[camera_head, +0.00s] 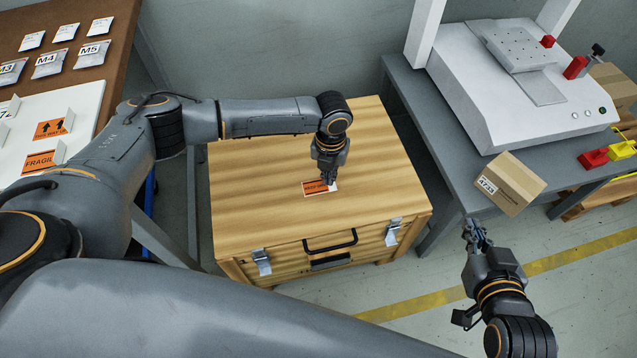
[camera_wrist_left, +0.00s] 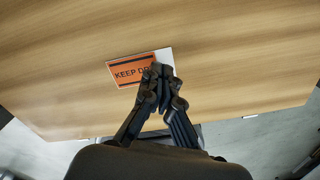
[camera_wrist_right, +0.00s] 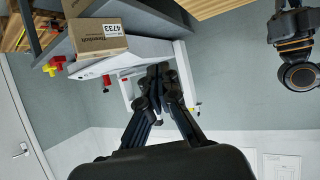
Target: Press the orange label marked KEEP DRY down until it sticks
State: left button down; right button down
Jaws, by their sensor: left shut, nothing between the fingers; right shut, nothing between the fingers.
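The orange KEEP DRY label (camera_head: 316,189) lies on the top of the wooden case (camera_head: 270,215). In the left wrist view the label (camera_wrist_left: 124,71) shows a white strip along its right and upper edge, and its last letters are hidden by my fingers. My left gripper (camera_head: 329,178) is shut, empty, and points down at the right part of the label. I cannot tell if the fingertips touch it; they also show in the left wrist view (camera_wrist_left: 163,75). My right gripper (camera_head: 474,232) is shut and empty in the air, right of the case.
A cardboard box (camera_head: 511,184) stands at the front edge of the grey bench (camera_head: 425,105), close to my right gripper. A white machine (camera_head: 500,100) stands on that bench. At the left, a white board (camera_head: 80,115) holds FRAGILE (camera_head: 40,161) and arrow labels. The case has metal latches and a black handle.

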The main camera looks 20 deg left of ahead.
pick_arm(q)
jog(key=shift+r+p, duration=1.8)
jog(key=shift+p, duration=0.05)
jog(key=shift+r+p, duration=0.95)
jog(key=shift+p, duration=0.05)
jog(key=shift+r, duration=0.15)
pick_arm(e)
jog(key=s+d+f+g+h, duration=0.1)
jog(key=s+d+f+g, duration=0.1)
jog(key=s+f+g, duration=0.2)
jog(key=s+d+f+g+h, duration=0.1)
jog(key=s+d+f+g, duration=0.1)
jog(key=s+f+g, duration=0.3)
jog(key=s, duration=0.3)
jog(key=shift+s+d, duration=0.3)
